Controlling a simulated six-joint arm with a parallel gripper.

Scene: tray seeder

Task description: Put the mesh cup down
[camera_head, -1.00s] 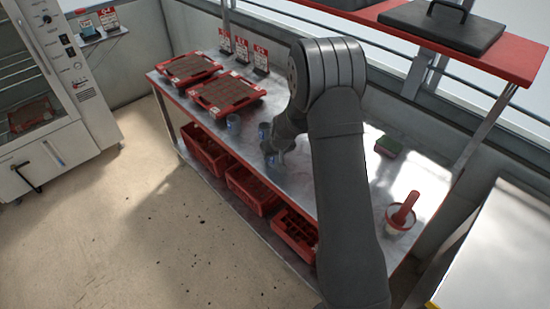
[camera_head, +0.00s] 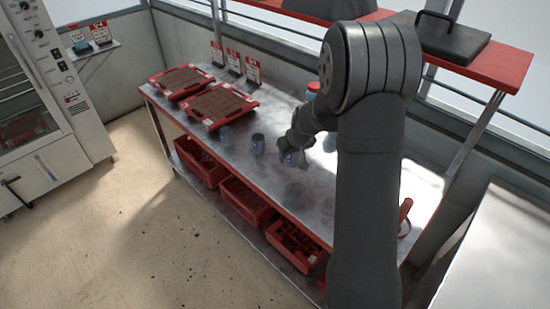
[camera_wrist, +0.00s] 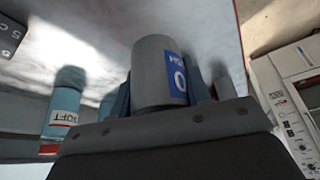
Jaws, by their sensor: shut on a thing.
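The mesh cup is a grey cylinder with a blue label; it fills the middle of the wrist view (camera_wrist: 155,75). My gripper (camera_wrist: 160,98) is shut around it, with a blue finger on each side. In the head view my gripper (camera_head: 293,160) is over the front half of the metal bench (camera_head: 215,150), and the cup's blue label (camera_head: 289,158) shows at its tip. A dark shadow lies on the bench below. I cannot tell whether the cup's base touches the bench.
Two similar cups (camera_head: 226,136) (camera_head: 257,145) stand left of my gripper. Two red seed trays (camera_head: 182,80) (camera_head: 220,103) lie farther left, with sign cards (camera_head: 234,62) behind. A blue labelled bottle (camera_wrist: 66,95) shows in the wrist view. Red crates (camera_head: 245,200) sit below.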

